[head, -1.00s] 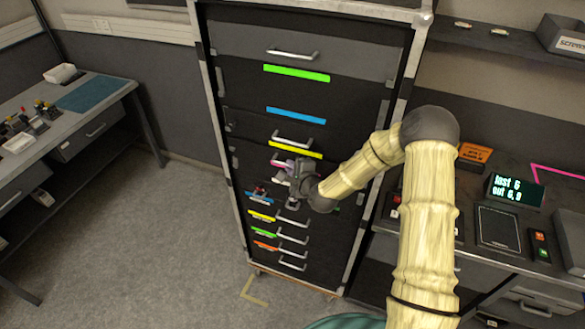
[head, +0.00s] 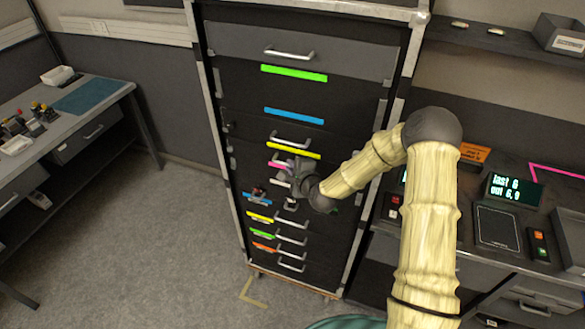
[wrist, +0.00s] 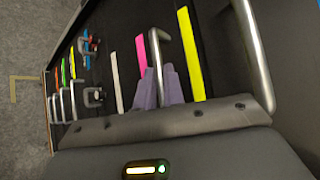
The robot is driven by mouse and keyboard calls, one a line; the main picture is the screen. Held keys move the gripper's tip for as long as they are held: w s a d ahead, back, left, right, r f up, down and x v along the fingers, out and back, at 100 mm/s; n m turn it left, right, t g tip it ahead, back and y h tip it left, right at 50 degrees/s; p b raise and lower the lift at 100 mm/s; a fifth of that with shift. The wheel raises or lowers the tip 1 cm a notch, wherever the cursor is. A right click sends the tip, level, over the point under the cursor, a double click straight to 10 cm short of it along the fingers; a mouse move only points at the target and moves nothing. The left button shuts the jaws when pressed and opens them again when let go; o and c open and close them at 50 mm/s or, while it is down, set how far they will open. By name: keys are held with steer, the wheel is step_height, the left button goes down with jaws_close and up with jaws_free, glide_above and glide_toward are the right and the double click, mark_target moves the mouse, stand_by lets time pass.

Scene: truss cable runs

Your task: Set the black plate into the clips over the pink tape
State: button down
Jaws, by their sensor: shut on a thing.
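The handle lies between the pink tape (wrist: 141,52) and the yellow tape (wrist: 190,55). The plate is dark against the dark cabinet, so its edges and whether it sits in its clips cannot be told. The gripper body hides part of that bay.
Below are a white strip (wrist: 117,82), blue tape (head: 257,199) with clip-like fittings (head: 290,204) beside it, and several smaller handled panels. Another handle (wrist: 253,50) stands out above the yellow tape. A workbench (head: 60,110) is at left, with open floor before it.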

steer(key=shift+w+f+b, duration=0.15)
steer(key=shift+f+b, duration=0.15)
steer(key=shift+b, duration=0.05)
stand_by(0.3)
steer(key=shift+f+b, duration=0.65)
steer(key=shift+b, duration=0.35)
stand_by(1.9)
steer(key=c, duration=1.4)
jaws_free()
steer(key=shift+w+f, duration=0.1)
steer(key=shift+w, duration=0.1)
steer(key=shift+s, duration=0.15)
steer(key=shift+s, duration=0.1)
steer(key=b+v, duration=1.2)
steer(key=v, duration=0.5)
